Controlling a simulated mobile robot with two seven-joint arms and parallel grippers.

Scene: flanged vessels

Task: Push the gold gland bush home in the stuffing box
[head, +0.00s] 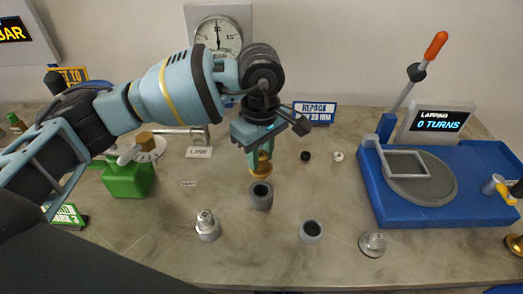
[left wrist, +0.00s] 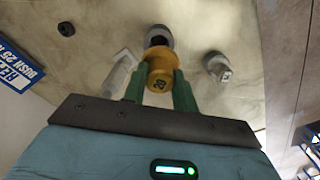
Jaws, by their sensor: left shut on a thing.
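My left gripper (head: 261,160) has green fingers and is shut on the gold gland bush (head: 260,171). In the left wrist view the bush (left wrist: 160,76) sits between the two fingertips (left wrist: 158,88). A dark grey hollow cylinder (head: 261,196), which looks like the stuffing box, stands upright on the bench just in front of the bush. It also shows beyond the bush in the left wrist view (left wrist: 159,35), with its dark bore partly hidden by the bush. The bush appears held above and behind the bore; the exact gap is unclear. My right gripper is not in view.
Another grey hollow cup (head: 311,232) stands to the right. Silver fittings (head: 207,226) (head: 372,243) stand near the front. A blue lapping machine (head: 440,205) fills the right side. A green block (head: 128,180) stands left. Small black and white nuts lie behind.

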